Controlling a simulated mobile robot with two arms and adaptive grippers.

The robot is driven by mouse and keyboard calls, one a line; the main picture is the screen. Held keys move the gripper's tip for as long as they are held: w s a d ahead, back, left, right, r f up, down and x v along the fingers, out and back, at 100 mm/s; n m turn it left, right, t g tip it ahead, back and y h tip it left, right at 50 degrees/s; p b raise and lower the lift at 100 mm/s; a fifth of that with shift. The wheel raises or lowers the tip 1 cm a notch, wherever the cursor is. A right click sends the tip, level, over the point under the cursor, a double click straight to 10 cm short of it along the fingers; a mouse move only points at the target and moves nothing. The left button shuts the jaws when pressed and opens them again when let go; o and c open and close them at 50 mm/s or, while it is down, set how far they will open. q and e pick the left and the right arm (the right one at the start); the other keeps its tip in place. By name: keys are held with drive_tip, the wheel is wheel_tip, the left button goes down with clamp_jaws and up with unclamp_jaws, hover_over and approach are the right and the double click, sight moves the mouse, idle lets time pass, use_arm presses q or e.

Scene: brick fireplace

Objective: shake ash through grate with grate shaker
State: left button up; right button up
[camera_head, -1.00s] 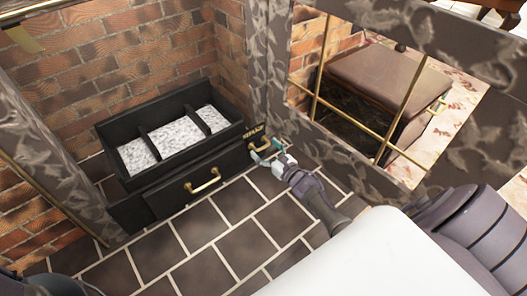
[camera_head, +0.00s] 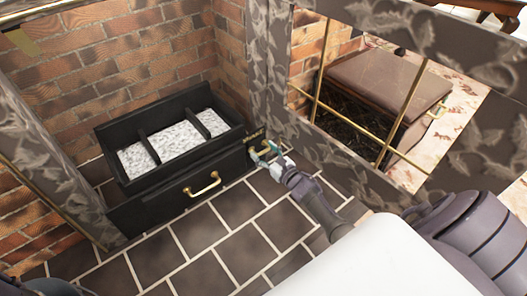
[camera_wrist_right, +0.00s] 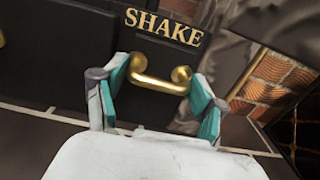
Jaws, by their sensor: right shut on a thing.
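The grate shaker is a brass handle (camera_wrist_right: 160,80) on a dark plate lettered SHAKE (camera_wrist_right: 165,28). My right gripper (camera_wrist_right: 160,92), with teal finger pads, is shut on the handle, one finger at each end of it. In the head view the right gripper (camera_head: 267,153) is at the right end of the black grate box and partly hides the handle. The black grate box (camera_head: 118,135) has an open top with pale grey ash (camera_head: 181,139) in three compartments. My left gripper is out of view.
Below the ash compartments is a dark front with a brass drawer handle (camera_head: 203,185). Brick walls (camera_head: 90,75) and a patterned stone surround (camera_head: 265,60) enclose the box. Brass bars (camera_head: 345,117) stand to the right. The dark tiled floor (camera_head: 225,245) in front is clear.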

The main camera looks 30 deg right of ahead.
drive_tip(key=s+p, duration=0.1)
drive_tip(key=s, duration=0.4)
drive_tip(key=shift+s+d+f, duration=0.1)
drive_tip(key=o, duration=1.3)
drive_tip(key=shift+o, duration=1.1)
drive_tip(key=shift+s+d, duration=0.1)
drive_tip(key=shift+s, duration=0.05)
